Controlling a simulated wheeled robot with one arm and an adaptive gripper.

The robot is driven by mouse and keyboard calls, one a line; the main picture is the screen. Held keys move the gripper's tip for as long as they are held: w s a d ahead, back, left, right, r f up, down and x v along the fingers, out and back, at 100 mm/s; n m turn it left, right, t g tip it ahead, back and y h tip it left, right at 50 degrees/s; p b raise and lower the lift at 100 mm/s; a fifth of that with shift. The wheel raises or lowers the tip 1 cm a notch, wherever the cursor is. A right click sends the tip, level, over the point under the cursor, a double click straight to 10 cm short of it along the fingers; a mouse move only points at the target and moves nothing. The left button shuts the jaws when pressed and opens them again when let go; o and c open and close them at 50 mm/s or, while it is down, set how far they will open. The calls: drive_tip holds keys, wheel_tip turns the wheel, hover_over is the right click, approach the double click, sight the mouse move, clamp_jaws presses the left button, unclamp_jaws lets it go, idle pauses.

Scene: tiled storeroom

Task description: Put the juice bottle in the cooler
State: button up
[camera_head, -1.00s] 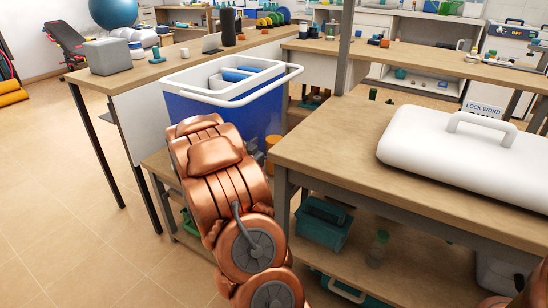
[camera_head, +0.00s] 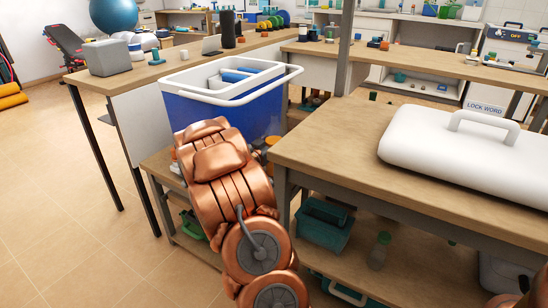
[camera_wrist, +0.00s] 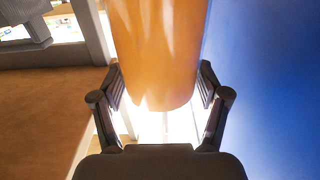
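The blue cooler (camera_head: 225,112) with a white rim stands on a low shelf, its top open, with pale and blue things inside. An orange cylinder, apparently the juice bottle (camera_wrist: 158,45), fills the upper middle of the wrist view. My gripper (camera_wrist: 160,85) has one finger on each side of it, both very close to its sides; firm contact cannot be made out. The cooler's blue wall (camera_wrist: 270,90) fills the right of the wrist view. In the head view my arm hides the gripper; an orange piece (camera_head: 271,142) shows beside the cooler's lower right.
A wooden table (camera_head: 330,150) with a white case (camera_head: 450,150) stands at the right, close to my arm. A teal crate (camera_head: 323,222) and a bottle (camera_head: 378,250) are on its lower shelf. A metal post rises behind it. The floor at left is clear.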

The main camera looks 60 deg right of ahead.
sight(274, 132)
clamp_jaws()
idle(0.4)
drive_tip(key=shift+r+p, duration=0.35)
drive_tip(key=shift+r, duration=0.3)
wheel_tip(274, 132, up, 2)
drive_tip(key=shift+r+p, duration=0.25)
drive_tip(key=shift+p, duration=0.4)
drive_tip(key=s+a+r+p, duration=0.1)
drive_tip(key=a+p, duration=0.2)
drive_tip(key=a, duration=1.3)
drive_tip(key=shift+s+r, duration=0.15)
drive_tip(key=shift+s, duration=0.15)
drive_tip(key=shift+p, duration=0.3)
